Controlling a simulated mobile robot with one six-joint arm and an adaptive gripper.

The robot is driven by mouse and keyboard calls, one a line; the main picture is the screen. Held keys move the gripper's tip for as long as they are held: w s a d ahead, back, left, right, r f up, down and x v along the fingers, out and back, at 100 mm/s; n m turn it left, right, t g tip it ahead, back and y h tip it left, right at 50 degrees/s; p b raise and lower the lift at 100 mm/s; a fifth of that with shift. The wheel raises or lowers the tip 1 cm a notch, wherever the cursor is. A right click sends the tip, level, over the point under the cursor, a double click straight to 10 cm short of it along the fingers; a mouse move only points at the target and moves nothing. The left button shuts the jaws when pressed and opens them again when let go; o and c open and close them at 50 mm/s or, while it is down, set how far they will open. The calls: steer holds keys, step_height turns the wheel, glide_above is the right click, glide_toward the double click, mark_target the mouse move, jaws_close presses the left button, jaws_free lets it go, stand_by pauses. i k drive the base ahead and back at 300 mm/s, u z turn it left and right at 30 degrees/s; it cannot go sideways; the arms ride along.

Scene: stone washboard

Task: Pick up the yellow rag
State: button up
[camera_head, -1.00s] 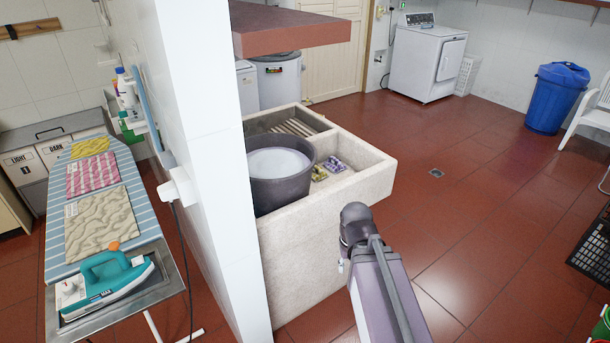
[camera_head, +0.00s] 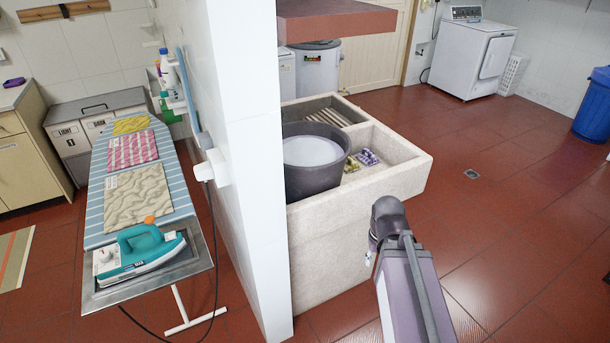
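A small crumpled yellowish rag (camera_head: 352,164) lies in the right-hand basin of the stone washboard sink (camera_head: 400,180), beside a dark tub. A crumpled purple rag (camera_head: 368,157) lies just right of it. A flat yellow cloth (camera_head: 130,125) also lies at the far end of the ironing board. My arm shows in front of the sink, at its lower right, apart from the rags. My gripper's fingers are not visible; the arm's joint and link hide what is beyond them.
A dark tub (camera_head: 314,178) of whitish liquid stands in the sink. A white tiled wall (camera_head: 250,200) separates the sink from the ironing board (camera_head: 100,205), which bears a teal iron (camera_head: 140,248). A red shelf (camera_head: 340,20) overhangs the sink's back. Open red floor lies right.

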mark_target(351, 165)
steer(key=z, duration=0.35)
steer(key=i, duration=1.9)
steer(key=u, duration=0.6)
